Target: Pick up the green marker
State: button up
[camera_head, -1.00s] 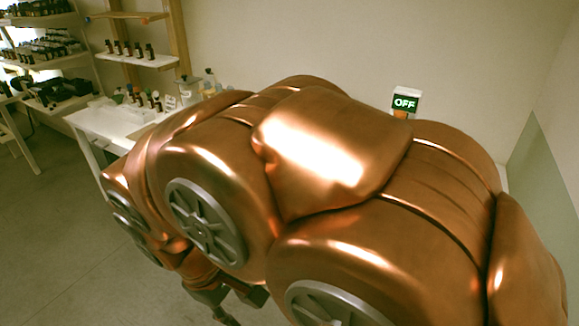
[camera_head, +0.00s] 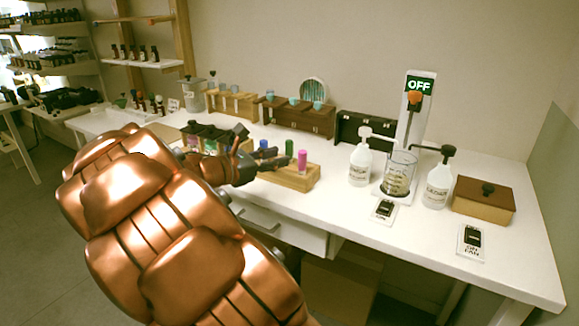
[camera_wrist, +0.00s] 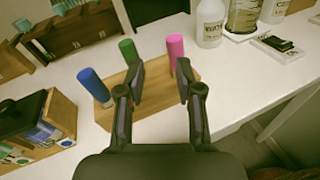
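The green marker (camera_head: 289,147) stands upright in a wooden block (camera_head: 300,184) on the white table. In the wrist view the green marker (camera_wrist: 128,50) stands between a blue marker (camera_wrist: 94,86) on the left and a pink marker (camera_wrist: 175,48) on the right. My gripper (camera_wrist: 161,72) is open and empty, its fingers apart above the block. Its left finger overlaps the green marker's lower side in the picture and its right finger is near the pink marker. Whether they touch cannot be told. In the head view my gripper is beside the block's left end and partly hides it.
Two white pump bottles (camera_head: 360,163) and a glass beaker (camera_head: 399,172) stand right of the block. A wooden box (camera_head: 483,200) is farther right. A dark bottle box (camera_head: 203,134) lies to the left. Wooden racks line the wall. The white table (camera_head: 340,205) has clear room in front.

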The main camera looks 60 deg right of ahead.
aim_at(286, 145)
jog(key=w+d+n, duration=0.1)
jog(key=w+d+h, duration=0.1)
jog(key=d, duration=0.1)
jog(key=w+d+n+b, duration=0.1)
jog(key=shift+w+d+n+t+h, duration=0.1)
jog(key=shift+d+n+t+h, duration=0.2)
jog(key=shift+t+h, duration=0.1)
jog(key=shift+f+x, duration=0.25)
jog(key=shift+x, duration=1.1)
jog(key=shift+f+x, duration=0.25)
jog(key=shift+x, duration=1.1)
grip_shut()
